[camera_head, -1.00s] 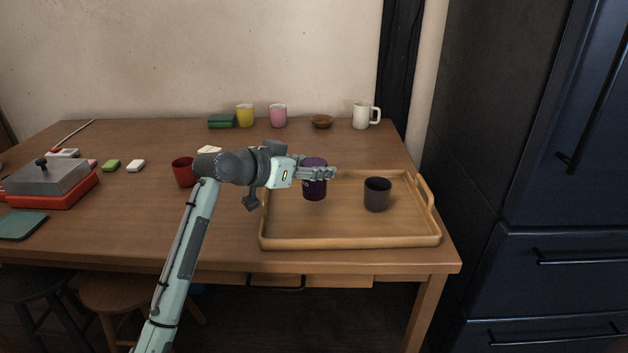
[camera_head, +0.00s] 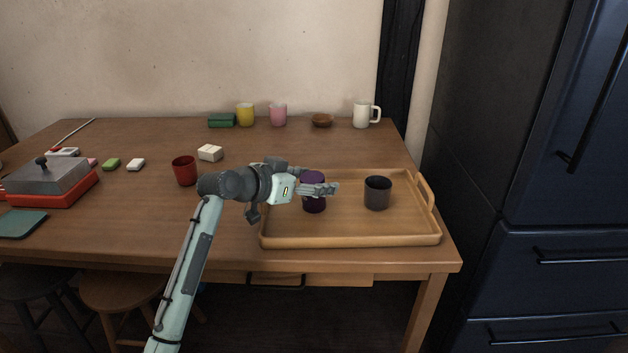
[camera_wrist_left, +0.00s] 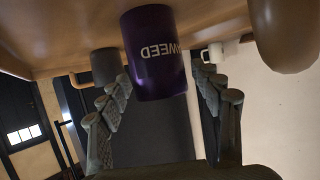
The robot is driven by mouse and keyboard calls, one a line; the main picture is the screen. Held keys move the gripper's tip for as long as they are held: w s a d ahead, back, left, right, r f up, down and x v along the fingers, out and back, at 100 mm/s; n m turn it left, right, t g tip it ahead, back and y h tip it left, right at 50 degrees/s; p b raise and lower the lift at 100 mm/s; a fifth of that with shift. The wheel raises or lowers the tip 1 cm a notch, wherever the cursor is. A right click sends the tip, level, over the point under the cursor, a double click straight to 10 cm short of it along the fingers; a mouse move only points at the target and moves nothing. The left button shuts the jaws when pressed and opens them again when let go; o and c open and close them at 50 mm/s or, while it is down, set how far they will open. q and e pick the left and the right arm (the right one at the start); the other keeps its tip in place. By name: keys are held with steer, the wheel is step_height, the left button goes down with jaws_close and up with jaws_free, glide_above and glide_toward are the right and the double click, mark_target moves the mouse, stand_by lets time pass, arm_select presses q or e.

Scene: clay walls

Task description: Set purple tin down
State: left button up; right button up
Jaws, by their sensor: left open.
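The purple tin (camera_head: 314,205) stands upright on the left part of the wooden tray (camera_head: 345,236), as far as I can tell resting on its floor. My left gripper (camera_head: 328,189) is level with the tin's upper part and hides some of it. In the left wrist view the picture is upside down; the tin (camera_wrist_left: 155,55) shows lettering and sits between the two open fingers (camera_wrist_left: 166,98), which are spread on either side of it. My right gripper is not in view.
A dark cup (camera_head: 377,193) stands on the tray right of the tin. A red cup (camera_head: 184,171) and white block (camera_head: 210,153) are left of the tray. A yellow cup (camera_head: 245,115), pink cup (camera_head: 278,115), bowl (camera_head: 322,120) and white mug (camera_head: 361,115) line the back.

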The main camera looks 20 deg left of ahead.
arm_select(q)
steer(key=shift+r, duration=0.15)
steer(key=shift+s+a+r, duration=0.1)
steer(key=shift+s+a, duration=0.05)
steer(key=shift+s, duration=0.1)
steer(key=v, duration=1.1)
steer(key=shift+s, duration=0.2)
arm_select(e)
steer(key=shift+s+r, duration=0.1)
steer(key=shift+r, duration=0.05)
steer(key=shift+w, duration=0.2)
